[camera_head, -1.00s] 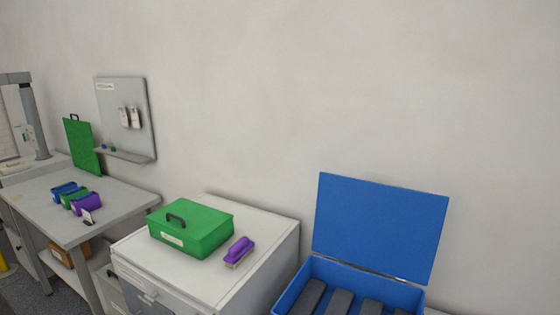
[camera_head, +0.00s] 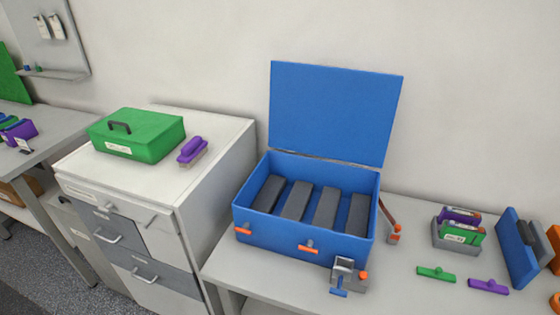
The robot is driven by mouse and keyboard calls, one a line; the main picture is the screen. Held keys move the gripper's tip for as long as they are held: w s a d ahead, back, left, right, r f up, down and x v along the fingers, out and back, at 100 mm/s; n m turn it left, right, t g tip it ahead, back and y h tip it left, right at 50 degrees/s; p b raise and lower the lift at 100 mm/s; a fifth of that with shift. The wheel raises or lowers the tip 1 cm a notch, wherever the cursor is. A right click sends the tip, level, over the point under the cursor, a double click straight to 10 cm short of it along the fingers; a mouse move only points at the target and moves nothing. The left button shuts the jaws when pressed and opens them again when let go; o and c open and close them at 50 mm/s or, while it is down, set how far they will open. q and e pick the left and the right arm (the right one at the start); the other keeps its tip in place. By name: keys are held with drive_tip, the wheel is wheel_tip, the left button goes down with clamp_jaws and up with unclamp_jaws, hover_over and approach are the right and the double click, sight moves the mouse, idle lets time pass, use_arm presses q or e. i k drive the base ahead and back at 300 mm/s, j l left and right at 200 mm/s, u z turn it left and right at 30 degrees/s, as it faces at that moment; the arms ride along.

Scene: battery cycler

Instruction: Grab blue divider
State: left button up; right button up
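Two blue pieces show outside the blue box in the head view, and I cannot tell for sure which is the divider. An upright blue panel (camera_head: 513,248) stands at the right of the grey table, with a grey piece against its right side. A small blue T-shaped piece (camera_head: 339,286) is at the table's front, by a grey metal block with an orange part. Neither of my grippers is in view.
An open blue box (camera_head: 300,234) with several dark grey bars stands on the table (camera_head: 405,293). Small green (camera_head: 436,273) and purple (camera_head: 488,286) pieces lie to its right, near a grey holder (camera_head: 455,240). A green case (camera_head: 150,140) sits on the white cabinet.

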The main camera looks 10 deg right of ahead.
sight(516, 239)
drive_tip(key=z, duration=2)
drive_tip(key=i+l+u, duration=0.15)
drive_tip(key=l+u, duration=0.25)
drive_tip(key=i+l+u, duration=0.15)
drive_tip(key=l+u, duration=0.25)
